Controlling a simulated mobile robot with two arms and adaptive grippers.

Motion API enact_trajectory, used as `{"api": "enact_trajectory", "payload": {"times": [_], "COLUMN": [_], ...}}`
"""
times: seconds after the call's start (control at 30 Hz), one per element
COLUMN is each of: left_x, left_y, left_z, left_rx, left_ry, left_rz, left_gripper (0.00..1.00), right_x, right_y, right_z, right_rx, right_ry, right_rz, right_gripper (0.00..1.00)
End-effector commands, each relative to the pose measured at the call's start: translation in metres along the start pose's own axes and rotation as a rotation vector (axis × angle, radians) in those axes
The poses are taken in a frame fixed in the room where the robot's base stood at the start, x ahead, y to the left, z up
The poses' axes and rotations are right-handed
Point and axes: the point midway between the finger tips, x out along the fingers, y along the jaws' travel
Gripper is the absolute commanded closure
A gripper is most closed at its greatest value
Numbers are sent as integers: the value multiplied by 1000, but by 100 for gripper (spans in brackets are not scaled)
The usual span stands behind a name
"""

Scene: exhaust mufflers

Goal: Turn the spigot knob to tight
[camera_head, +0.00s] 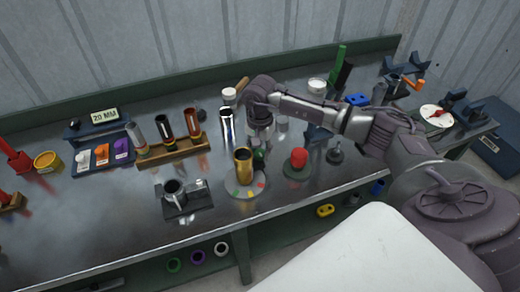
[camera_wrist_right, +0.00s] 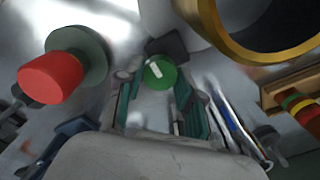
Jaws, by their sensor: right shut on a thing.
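The spigot knob is a round green knob with a white bar across its face; it shows in the right wrist view (camera_wrist_right: 160,72) between my fingertips. In the head view a bit of the green knob (camera_head: 259,155) shows just below my right gripper (camera_head: 260,137), behind a brass cylinder. My right gripper, reaching in from the right and pointing down, is shut on the knob in the right wrist view (camera_wrist_right: 158,92). The white bar is slightly tilted. The spigot's body is mostly hidden. My left gripper is in neither view.
The brass cylinder (camera_head: 243,168) stands on a round disc with coloured marks (camera_head: 246,190), close to my gripper. A red knob (camera_head: 299,157) on a green base is to the right. A chrome cylinder (camera_head: 227,125) stands left. Open bench (camera_head: 110,220) lies at front left.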

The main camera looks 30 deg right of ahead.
Motion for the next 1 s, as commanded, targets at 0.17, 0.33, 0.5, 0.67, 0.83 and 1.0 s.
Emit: {"api": "enact_trajectory", "payload": {"times": [0.17,0.33,0.5,0.67,0.83,1.0], "left_x": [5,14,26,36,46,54], "left_y": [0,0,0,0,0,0], "left_z": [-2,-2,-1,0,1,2], "left_rx": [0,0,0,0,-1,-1], "left_ry": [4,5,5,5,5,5], "left_rz": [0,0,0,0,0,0], "left_gripper": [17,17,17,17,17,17], "right_x": [1,2,2,2,2,2], "right_y": [0,0,0,0,1,1], "right_z": [-1,-2,-1,-1,-1,-1], "right_rx": [44,142,283,436,598,759], "right_ry": [2,3,3,3,4,2], "right_rz": [-1,-1,-2,-3,-2,-3], "right_gripper": [98,98,98,98,98,98]}}
